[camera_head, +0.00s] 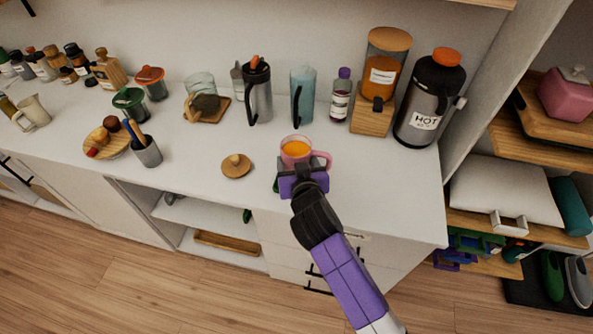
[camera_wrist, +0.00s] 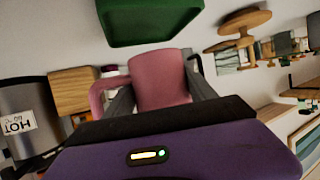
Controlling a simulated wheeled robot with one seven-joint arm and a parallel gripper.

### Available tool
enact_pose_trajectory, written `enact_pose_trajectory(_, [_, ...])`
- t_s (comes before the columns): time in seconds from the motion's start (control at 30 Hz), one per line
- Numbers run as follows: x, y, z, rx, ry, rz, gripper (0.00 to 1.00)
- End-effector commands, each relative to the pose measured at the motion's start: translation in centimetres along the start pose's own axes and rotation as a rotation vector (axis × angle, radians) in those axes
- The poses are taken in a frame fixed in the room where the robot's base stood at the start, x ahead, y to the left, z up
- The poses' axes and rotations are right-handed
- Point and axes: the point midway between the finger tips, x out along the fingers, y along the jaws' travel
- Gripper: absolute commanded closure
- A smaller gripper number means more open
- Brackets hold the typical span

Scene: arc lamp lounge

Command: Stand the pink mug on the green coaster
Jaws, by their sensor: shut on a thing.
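The pink mug (camera_head: 296,149) has an orange liquid or inside showing at its top and looks upright. It also shows in the wrist view (camera_wrist: 160,77), between the two fingers, with its handle to the left. My gripper (camera_head: 303,172) is shut on the mug near the counter's front edge. The green coaster (camera_wrist: 148,24) is a square with rounded corners, at the top of the wrist view, with a strip of white counter showing between it and the mug. In the head view only a sliver of green (camera_head: 276,183) shows, mostly hidden by my gripper.
A round wooden lid-like piece (camera_head: 237,166) lies left of the mug. The counter's right front is clear.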

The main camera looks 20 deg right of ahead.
Motion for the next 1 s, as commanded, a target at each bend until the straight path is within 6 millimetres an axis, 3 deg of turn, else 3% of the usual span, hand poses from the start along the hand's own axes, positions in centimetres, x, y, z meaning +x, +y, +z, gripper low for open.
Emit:
enact_pose_trajectory(0.3, [1.4,0.0,3.4,-0.002,0.002,-0.001,1.0])
enact_pose_trajectory(0.73, [1.7,0.0,4.0,0.0,0.002,-0.001,1.0])
enact_pose_trajectory(0.77, [1.7,0.0,4.2,0.0,-0.002,0.0,0.33])
enact_pose_trajectory(0.87, [1.6,0.0,4.1,0.0,-0.002,0.0,0.14])
enact_pose_trajectory(1.0, [1.6,0.0,4.1,0.0,-0.002,0.0,0.13])
